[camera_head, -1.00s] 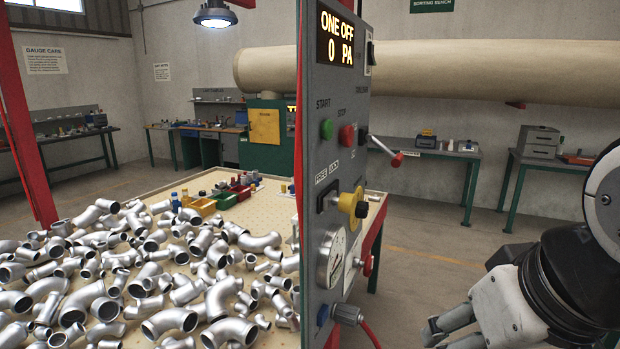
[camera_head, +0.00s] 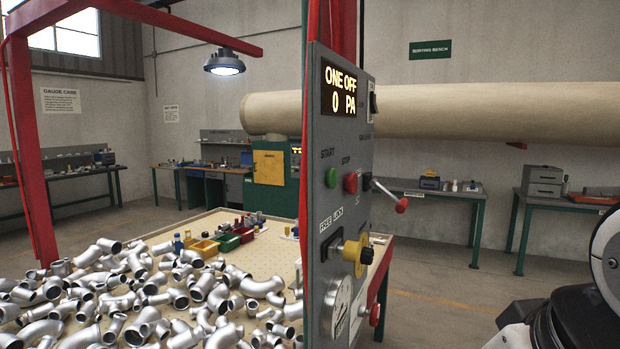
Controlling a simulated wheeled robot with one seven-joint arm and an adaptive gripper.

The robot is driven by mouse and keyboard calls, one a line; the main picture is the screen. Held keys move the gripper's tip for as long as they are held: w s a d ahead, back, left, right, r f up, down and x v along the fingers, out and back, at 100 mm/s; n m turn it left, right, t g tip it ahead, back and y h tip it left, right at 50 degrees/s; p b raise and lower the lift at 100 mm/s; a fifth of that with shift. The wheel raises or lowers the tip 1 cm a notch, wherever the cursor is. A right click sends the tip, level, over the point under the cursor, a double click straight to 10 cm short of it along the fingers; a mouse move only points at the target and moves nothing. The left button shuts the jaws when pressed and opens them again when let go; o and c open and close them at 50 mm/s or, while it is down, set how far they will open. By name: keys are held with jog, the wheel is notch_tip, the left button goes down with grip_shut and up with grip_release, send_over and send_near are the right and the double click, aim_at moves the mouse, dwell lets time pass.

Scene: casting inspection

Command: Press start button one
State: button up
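The grey control panel (camera_head: 335,140) stands upright in the middle of the view, seen at a steep angle. Its lit display (camera_head: 340,92) reads "ONE OFF 0 PA". The green start button (camera_head: 331,177) sits below the START label, left of the red stop button (camera_head: 351,182). My arm shows at the lower right edge, apart from the panel. My gripper's fingers are below the frame, so their state is hidden.
A lever with a red knob (camera_head: 401,205) sticks out right of the buttons. A yellow knob (camera_head: 356,251) and a gauge (camera_head: 341,309) sit lower on the panel. Silver pipe elbows crowd the table (camera_head: 262,262) at left. Open floor lies right of the panel.

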grip_shut()
dwell(1.0)
